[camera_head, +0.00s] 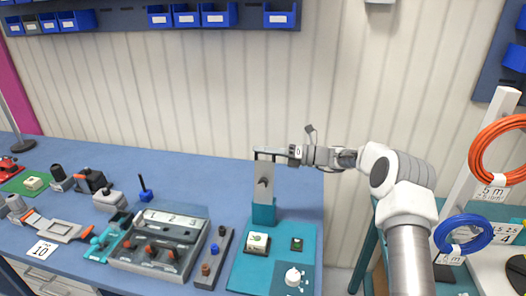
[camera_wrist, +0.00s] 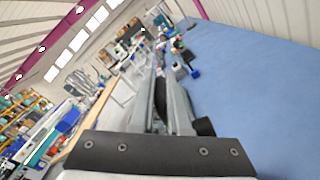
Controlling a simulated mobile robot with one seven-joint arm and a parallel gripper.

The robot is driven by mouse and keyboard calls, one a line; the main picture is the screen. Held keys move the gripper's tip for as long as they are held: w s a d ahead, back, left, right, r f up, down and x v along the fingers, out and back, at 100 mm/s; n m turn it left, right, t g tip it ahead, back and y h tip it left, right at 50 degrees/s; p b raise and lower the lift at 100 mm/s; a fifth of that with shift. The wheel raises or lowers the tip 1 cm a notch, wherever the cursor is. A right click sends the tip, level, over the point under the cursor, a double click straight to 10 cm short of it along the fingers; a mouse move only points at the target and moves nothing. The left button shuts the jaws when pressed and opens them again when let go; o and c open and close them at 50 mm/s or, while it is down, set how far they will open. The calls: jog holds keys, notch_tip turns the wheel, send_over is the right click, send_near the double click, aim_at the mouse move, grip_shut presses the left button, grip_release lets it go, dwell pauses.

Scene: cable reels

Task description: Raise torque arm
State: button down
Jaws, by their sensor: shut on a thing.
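A pale upright plate (camera_head: 263,196) stands on a teal block (camera_head: 263,214) on the teal base board. A small dark part sticks out from the plate's face. It may belong to the torque arm, which I cannot pick out clearly. My gripper (camera_head: 258,155) reaches in from the right, level with the plate's top edge, its fingers pointing left. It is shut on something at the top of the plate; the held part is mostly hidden. In the wrist view my gripper's long grey fingers (camera_wrist: 165,90) lie close together, and what is between them is hard to see.
The teal board (camera_head: 244,270) also bears small parts and a white knob (camera_head: 293,277). A grey box with knobs (camera_head: 158,247) stands to the left. Orange (camera_head: 483,150) and blue cable reels (camera_head: 463,233) are at the right. Blue bins (camera_head: 219,15) hang above.

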jog(key=c, duration=1.2)
grip_release()
jog(key=shift+w+f, duration=0.15)
jog(key=shift+f, duration=0.05)
jog(key=shift+o, duration=0.2)
jog(key=shift+r, duration=0.1)
jog(key=s+d+b, duration=0.2)
jog(key=d+b, duration=0.1)
jog(key=d, duration=1.4)
jog(key=shift+s+d, duration=0.15)
jog(key=shift+s, duration=0.1)
